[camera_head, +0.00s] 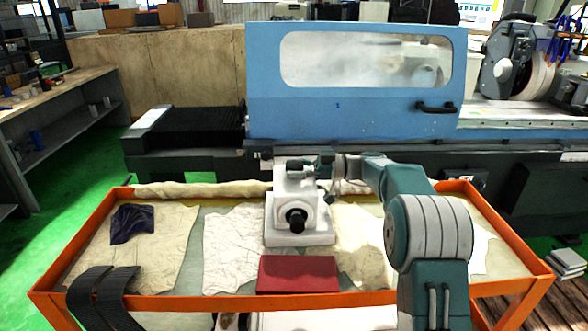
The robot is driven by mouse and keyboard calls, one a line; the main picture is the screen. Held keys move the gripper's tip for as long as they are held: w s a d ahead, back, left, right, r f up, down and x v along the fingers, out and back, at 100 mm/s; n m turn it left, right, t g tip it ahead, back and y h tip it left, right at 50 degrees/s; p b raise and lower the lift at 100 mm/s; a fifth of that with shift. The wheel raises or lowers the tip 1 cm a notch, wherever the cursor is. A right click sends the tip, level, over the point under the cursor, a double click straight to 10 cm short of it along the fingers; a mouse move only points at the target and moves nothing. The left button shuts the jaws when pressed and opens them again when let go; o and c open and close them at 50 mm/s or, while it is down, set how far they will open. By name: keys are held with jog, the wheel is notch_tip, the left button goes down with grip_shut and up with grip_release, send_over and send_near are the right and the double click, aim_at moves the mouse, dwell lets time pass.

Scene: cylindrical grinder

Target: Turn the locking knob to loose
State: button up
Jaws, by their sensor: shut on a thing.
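A white device (291,188) stands on the orange-framed cart in front of the grinder, with a black round part (296,219) on its near face. My gripper (325,168) reaches in from the right and is at the upper right side of the device. It is shut on a small part there, which I take to be the locking knob. The fingers cover that part, so its shape and how far it is turned cannot be seen.
The orange cart rim (180,304) surrounds cloths and a red box (298,274) just in front of the device. A dark blue cloth (132,224) lies at left. The blue grinder door (357,80) stands behind. A workbench (60,100) is at far left.

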jog(key=shift+w+n+g+h, duration=0.1)
jog(key=shift+n+g+h, duration=0.1)
jog(key=shift+n+g, duration=1.05)
jog(key=shift+n+g+h, duration=0.2)
jog(key=shift+n+g, duration=0.45)
jog(key=shift+g, duration=1.1)
jog(key=shift+n+g, duration=0.3)
jog(key=shift+g, duration=0.1)
jog(key=o, duration=1.2)
jog(key=shift+a, duration=0.1)
jog(key=shift+c, duration=0.2)
jog(key=shift+t, duration=0.4)
